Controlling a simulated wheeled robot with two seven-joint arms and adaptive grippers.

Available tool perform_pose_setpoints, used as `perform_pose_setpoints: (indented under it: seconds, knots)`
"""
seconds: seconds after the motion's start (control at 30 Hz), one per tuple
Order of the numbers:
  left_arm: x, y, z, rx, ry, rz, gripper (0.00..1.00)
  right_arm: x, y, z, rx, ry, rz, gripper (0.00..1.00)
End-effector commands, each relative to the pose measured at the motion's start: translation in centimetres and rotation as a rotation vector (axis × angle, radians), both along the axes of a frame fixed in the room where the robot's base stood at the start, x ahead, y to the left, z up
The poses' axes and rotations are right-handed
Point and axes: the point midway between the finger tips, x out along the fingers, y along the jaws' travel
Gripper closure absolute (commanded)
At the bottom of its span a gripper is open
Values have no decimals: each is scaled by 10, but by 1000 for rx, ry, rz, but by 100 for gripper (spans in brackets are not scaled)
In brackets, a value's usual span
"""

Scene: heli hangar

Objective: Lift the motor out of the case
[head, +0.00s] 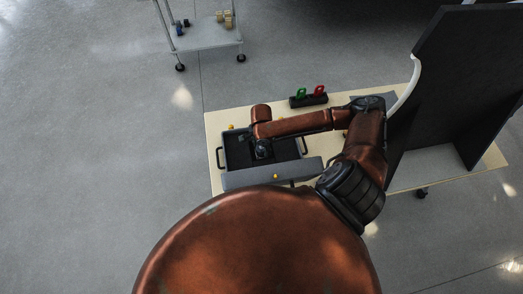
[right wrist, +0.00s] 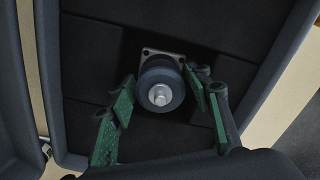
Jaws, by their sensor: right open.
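The case (head: 290,150) is a dark box with handles, standing on the pale table. Its black foam interior fills the right wrist view, with the case rim (right wrist: 48,75) at the left. The motor (right wrist: 160,85) stands in the foam, a dark cylinder with a light metal shaft and a square flange. My right gripper (right wrist: 165,108) is open, its green-padded fingers on either side of the motor with gaps to both sides. In the head view my right gripper (head: 263,153) is over the case and hides the motor. My left gripper is not in view.
A black holder (head: 308,101) with a green and a red item sits behind the case on the table (head: 216,128). A tall dark panel (head: 465,85) stands at the right. A wheeled cart (head: 208,36) stands apart at the back on open floor.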

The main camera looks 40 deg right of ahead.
Motion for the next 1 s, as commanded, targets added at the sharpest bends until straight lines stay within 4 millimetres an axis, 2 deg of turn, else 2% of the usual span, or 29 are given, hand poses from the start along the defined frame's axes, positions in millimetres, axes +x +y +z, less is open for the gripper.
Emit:
perform_pose_setpoints:
  seconds: [0.2, 0.87, 1.0]
  knots:
    - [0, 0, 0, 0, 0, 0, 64, 0, 0, 0, 0, -1, 0, 54]
    - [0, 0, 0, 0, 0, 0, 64, 0, 0, 0, 0, 0, 1, 100]
    - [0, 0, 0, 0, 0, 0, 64, 1, 0, 1, 0, -2, 1, 100]
